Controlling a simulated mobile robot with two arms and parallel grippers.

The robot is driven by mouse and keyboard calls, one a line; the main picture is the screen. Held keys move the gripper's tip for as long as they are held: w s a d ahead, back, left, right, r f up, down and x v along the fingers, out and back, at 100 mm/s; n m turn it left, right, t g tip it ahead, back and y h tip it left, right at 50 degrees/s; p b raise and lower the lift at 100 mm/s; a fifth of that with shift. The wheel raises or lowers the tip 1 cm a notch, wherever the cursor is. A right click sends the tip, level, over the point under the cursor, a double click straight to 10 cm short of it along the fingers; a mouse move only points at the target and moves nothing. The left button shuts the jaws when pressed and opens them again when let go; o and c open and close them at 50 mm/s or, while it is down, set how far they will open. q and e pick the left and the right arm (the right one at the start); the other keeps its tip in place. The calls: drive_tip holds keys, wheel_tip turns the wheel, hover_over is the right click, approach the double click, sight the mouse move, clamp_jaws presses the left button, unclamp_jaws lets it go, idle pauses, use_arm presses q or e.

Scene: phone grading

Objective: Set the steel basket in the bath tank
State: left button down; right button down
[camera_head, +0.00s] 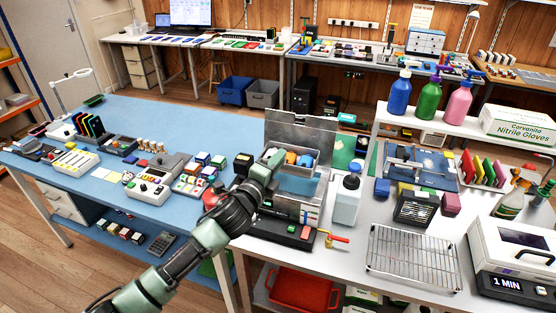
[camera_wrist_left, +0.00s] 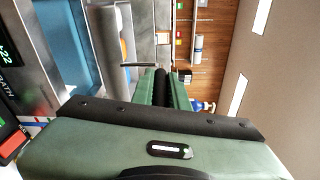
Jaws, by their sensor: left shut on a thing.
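The bath tank (camera_head: 309,213) is a steel box with its lid (camera_head: 308,130) standing open at the back and blue liquid (camera_head: 297,184) inside. The steel basket (camera_head: 318,164), with orange and blue items in it, is at the tank's mouth toward the back. I cannot tell whether it touches the tank floor. My left gripper (camera_head: 268,170) is at the basket's left side, shut on it. In the left wrist view the fingers (camera_wrist_left: 162,74) are close together by a thin metal bar (camera_wrist_left: 138,64); the basket is mostly out of that view. My right gripper is not in view.
A wire rack (camera_head: 413,258) lies on the white table at front right. A keypad device (camera_head: 152,188) and small coloured blocks crowd the blue table to the left.

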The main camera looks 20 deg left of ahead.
use_arm(q)
wheel_tip(320, 180, down, 9)
drive_tip(key=b, duration=0.8)
wheel_tip(320, 180, down, 5)
drive_tip(key=b, duration=0.4)
